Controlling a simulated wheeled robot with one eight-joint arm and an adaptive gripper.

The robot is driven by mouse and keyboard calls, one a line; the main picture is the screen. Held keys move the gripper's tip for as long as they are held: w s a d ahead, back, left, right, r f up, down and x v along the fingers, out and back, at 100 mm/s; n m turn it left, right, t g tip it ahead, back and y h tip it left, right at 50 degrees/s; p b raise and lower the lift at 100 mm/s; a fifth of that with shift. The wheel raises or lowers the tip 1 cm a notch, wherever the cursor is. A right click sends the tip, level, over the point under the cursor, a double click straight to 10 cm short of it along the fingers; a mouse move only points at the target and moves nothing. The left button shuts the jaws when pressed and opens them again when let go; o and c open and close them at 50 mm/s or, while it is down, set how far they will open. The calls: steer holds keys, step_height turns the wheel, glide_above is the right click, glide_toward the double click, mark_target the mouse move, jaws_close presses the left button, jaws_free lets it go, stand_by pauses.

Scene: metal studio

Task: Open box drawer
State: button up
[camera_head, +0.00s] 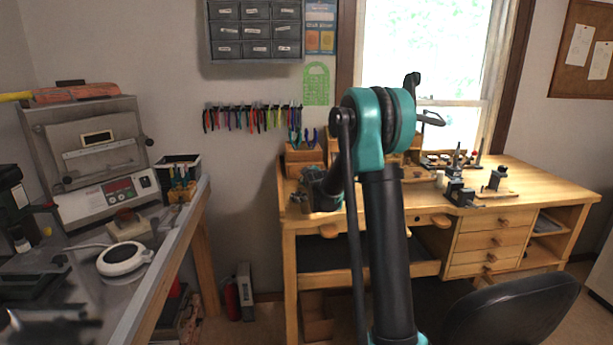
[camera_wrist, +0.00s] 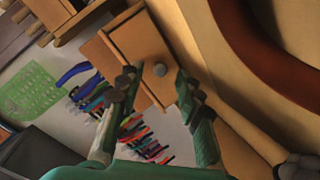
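A small wooden box (camera_wrist: 108,62) shows at the upper middle of the wrist view, turned at a slant. Its drawer front (camera_wrist: 142,40) faces me and bears a round grey knob (camera_wrist: 159,69). My gripper (camera_wrist: 155,84) is open, with one green finger with a dark tip on each side of the knob. Whether a tip touches the knob or the drawer front I cannot tell. In the head view, wooden boxes (camera_head: 303,156) stand at the left back of the workbench. My arm hides part of that area, and my fingertips are not clear there.
The wooden workbench (camera_head: 540,185) has vises and small tools at its right. Pliers (camera_head: 250,117) hang on the wall behind. A metal table (camera_head: 180,240) with equipment stands at left. A dark chair (camera_head: 515,310) is at the front right.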

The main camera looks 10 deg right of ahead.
steer(key=shift+w+f, duration=0.2)
steer(key=shift+w, duration=0.5)
steer(key=shift+c, duration=0.4)
jaws_close()
